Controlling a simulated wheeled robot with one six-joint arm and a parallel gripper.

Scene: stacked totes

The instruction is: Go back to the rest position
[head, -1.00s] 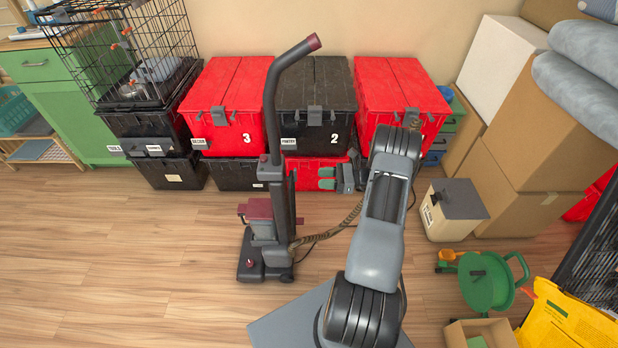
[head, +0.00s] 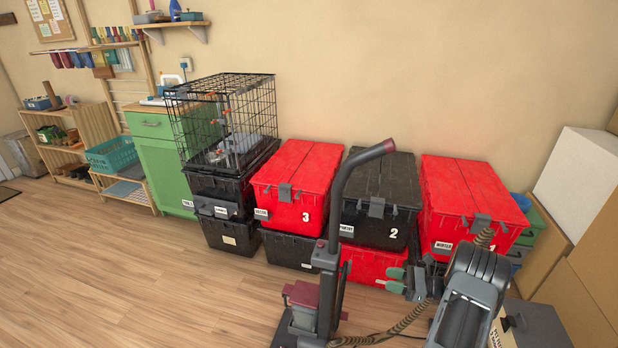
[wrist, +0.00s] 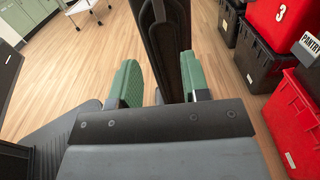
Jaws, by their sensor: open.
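My gripper (head: 397,280) is small in the head view, low on the right. Its green finger pads lie in front of the red lower tote under the black tote marked 2. In the wrist view my gripper (wrist: 158,82) is open, with its two green pads apart and no grasped object visible. A dark upright post (wrist: 165,45) shows in line with the gap; whether it is between the pads or beyond them I cannot tell.
Red tote 3 (head: 293,190), black tote 2 (head: 382,200) and red tote 1 (head: 465,205) sit on lower totes. A dark upright with a curved handle (head: 345,190) stands before them. A wire cage (head: 225,125) tops the left stack. Wooden floor (head: 130,275) is clear at left.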

